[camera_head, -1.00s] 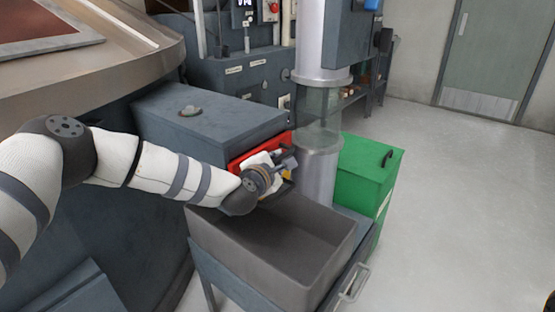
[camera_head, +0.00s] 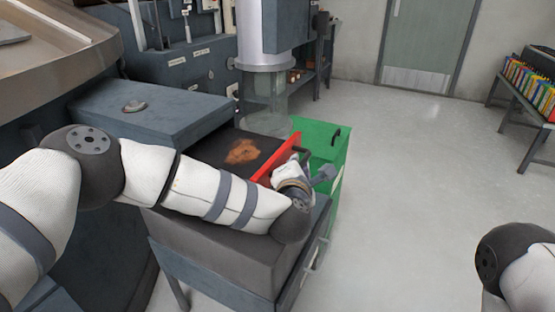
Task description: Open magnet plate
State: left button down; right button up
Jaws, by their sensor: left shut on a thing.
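The magnet plate is a dark drawer-like plate (camera_head: 225,150) with a red front panel (camera_head: 277,158). It stands pulled out of the blue-grey housing (camera_head: 150,110), and a brown patch of material (camera_head: 243,152) lies on its top. My left gripper (camera_head: 308,165) is at the red panel, shut on its dark handle (camera_head: 298,152); the fingers are partly hidden by the wrist. My right arm shows only as a piece at the lower right edge, and its gripper is out of view.
A green box (camera_head: 338,160) is just right of the panel. A vertical pipe (camera_head: 264,60) rises behind. The floor to the right is clear up to a rack of colourful items (camera_head: 530,85).

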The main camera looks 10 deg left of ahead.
pick_arm(q)
jog(key=shift+s+d, duration=0.2)
jog(key=shift+d, duration=0.3)
jog(key=c, duration=1.9)
grip_release()
jog(key=v, duration=1.2)
jog(key=shift+a, duration=0.1)
